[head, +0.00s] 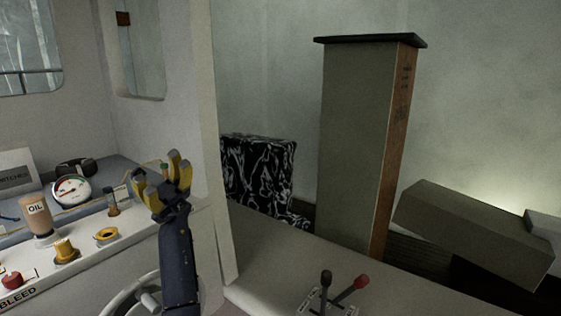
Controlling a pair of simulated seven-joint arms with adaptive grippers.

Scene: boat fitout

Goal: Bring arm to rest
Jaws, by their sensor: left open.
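My left gripper (162,178) is in the head view, in front of the console at the left. Its yellow fingers point up and stand apart. A small green-topped thing shows between or behind the fingers; I cannot tell its depth. My dark left forearm runs down from the gripper to the bottom edge, passing in front of a pale wheel (122,300). My right gripper is not in the picture.
The console (130,225) bears an oil bottle (38,218), a round gauge (71,191), yellow fittings (66,251) and a red knob (12,281). Two levers (338,290) stand at bottom centre. A tall cabinet (358,150), patterned seat (258,175) and grey box (475,232) lie beyond.

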